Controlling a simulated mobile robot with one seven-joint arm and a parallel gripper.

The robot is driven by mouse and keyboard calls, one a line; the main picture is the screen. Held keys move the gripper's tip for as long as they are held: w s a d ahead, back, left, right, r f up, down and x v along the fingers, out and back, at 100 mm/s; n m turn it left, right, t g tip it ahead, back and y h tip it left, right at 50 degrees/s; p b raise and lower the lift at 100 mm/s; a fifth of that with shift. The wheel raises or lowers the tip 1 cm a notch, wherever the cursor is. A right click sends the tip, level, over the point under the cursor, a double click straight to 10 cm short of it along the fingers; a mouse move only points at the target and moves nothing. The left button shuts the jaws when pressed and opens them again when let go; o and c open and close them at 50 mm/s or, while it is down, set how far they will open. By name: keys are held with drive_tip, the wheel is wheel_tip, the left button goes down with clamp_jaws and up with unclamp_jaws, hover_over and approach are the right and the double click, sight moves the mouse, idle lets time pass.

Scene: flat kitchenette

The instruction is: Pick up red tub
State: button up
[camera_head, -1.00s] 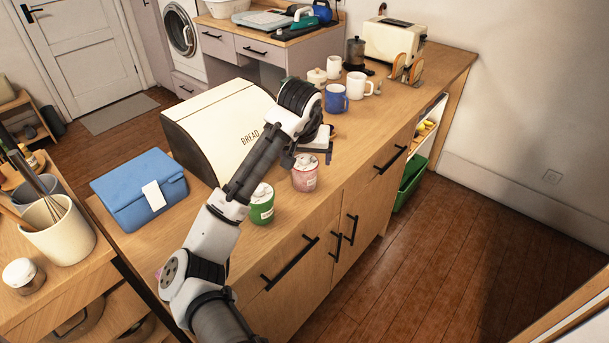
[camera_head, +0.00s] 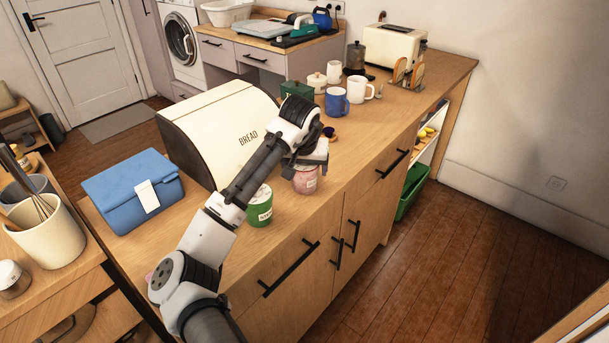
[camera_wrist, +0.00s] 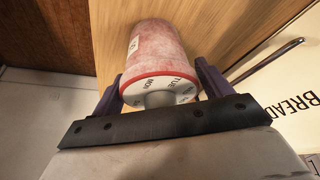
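The red tub (camera_head: 306,184) is a pinkish-red canister with a pale lid and a white label. It stands upright on the wooden counter, right of a green tub (camera_head: 259,207). My gripper (camera_head: 307,166) is over its top, which it partly hides in the head view. In the wrist view the red tub (camera_wrist: 157,47) shows its red-rimmed lid with day-name lettering and a knob. The two purple fingers of my gripper (camera_wrist: 161,88) are open, one on each side of the lid. Whether they touch it is not clear.
A cream bread bin (camera_head: 222,125) stands close behind the tubs. A blue case (camera_head: 132,190) lies to the left. Mugs, including a blue mug (camera_head: 336,101), stand farther back. The counter (camera_head: 365,140) is clear right of the red tub.

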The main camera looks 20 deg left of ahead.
drive_tip(key=c, duration=0.9)
drive_tip(key=shift+c, duration=0.2)
drive_tip(key=shift+r, duration=0.2)
